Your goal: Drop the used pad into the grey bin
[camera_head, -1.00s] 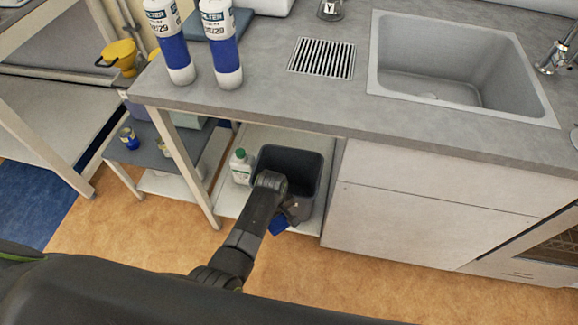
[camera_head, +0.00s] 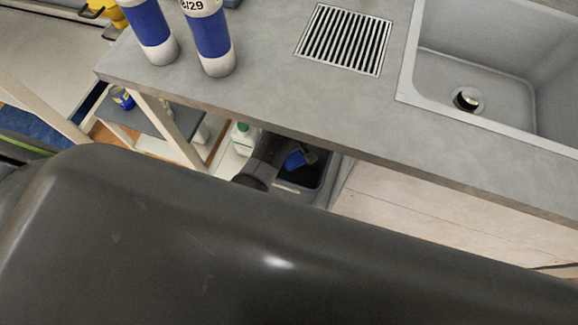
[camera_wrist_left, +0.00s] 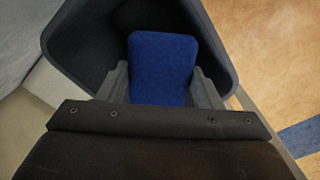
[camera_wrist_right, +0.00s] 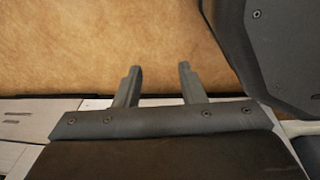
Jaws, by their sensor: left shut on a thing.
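The used pad is a blue rectangular pad (camera_wrist_left: 163,68), held between the fingers of my left gripper (camera_wrist_left: 163,82) in the left wrist view. It is over the mouth of the dark grey bin (camera_wrist_left: 85,62). In the head view the blue pad (camera_head: 297,159) shows at the opening of the bin (camera_head: 312,193) under the counter. My left gripper (camera_head: 309,154) is partly hidden there by my own arm. In the right wrist view my right gripper (camera_wrist_right: 156,84) is open and empty above the tan floor.
A white bottle with a green label (camera_head: 243,138) stands left of the bin. The grey counter (camera_head: 270,95) overhangs the bin, with a drain grate (camera_head: 345,38), a sink (camera_head: 470,65) and blue-white cylinders (camera_head: 211,42) on top. A small shelf (camera_head: 160,125) stands further left.

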